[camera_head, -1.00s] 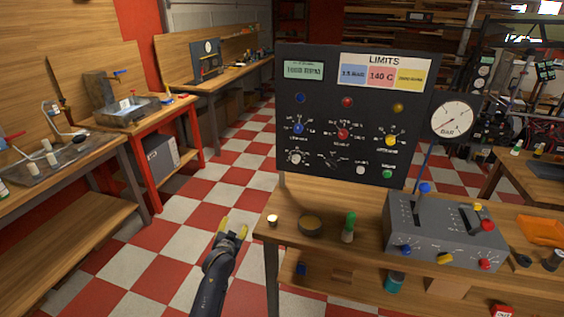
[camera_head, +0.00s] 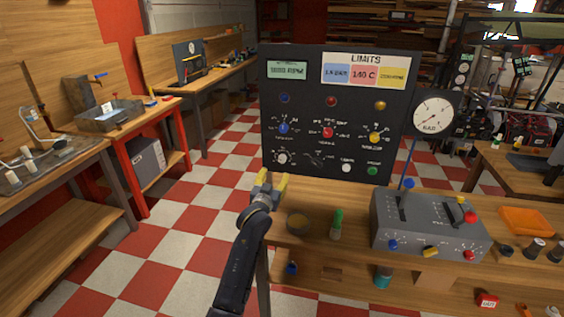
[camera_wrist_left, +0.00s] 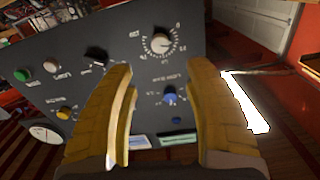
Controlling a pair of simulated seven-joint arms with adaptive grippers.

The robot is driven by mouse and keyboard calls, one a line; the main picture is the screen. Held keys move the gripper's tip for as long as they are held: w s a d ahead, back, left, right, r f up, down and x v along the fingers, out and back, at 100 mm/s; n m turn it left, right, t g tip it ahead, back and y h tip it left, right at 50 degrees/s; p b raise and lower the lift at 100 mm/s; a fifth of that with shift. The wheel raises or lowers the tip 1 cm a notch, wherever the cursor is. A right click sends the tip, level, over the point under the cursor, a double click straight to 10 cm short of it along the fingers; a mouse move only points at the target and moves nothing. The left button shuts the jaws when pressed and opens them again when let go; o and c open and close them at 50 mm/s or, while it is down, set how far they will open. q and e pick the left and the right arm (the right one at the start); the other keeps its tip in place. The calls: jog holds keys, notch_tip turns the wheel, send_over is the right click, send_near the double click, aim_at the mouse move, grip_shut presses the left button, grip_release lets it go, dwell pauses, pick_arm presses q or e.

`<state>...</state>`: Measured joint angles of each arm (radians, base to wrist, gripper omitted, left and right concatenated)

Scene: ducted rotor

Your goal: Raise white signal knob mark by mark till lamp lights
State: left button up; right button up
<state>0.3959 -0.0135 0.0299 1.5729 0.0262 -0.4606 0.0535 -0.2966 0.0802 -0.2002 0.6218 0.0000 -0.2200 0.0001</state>
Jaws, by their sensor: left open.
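The white knob (camera_head: 282,158) sits at the lower left of the dark panel (camera_head: 310,75), with a ring of marks around it. In the left wrist view the white knob (camera_wrist_left: 160,43) shows beyond the fingers, apart from them; its exact setting is too small to read. My left gripper (camera_head: 272,180) is open and empty, just below the knob in the head view. Its yellow fingers frame the gap in the wrist view (camera_wrist_left: 160,75). The blue lamp (camera_head: 284,98), red lamp (camera_head: 331,101) and yellow lamp (camera_head: 379,105) look dull. My right gripper is not in view.
A blue knob (camera_head: 283,128) is above the white one, with red (camera_head: 328,132) and yellow (camera_head: 375,137) knobs to its right. A brown bowl (camera_head: 298,224), a green-topped bottle (camera_head: 337,225) and a grey lever box (camera_head: 425,225) stand on the bench before the panel.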

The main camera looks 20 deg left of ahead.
aim_at(282, 161)
pick_arm(q)
jog(key=w, duration=1.1)
jog(key=shift+w+a, duration=0.35)
jog(key=shift+w, duration=0.05)
jog(key=shift+c, duration=0.4)
grip_shut()
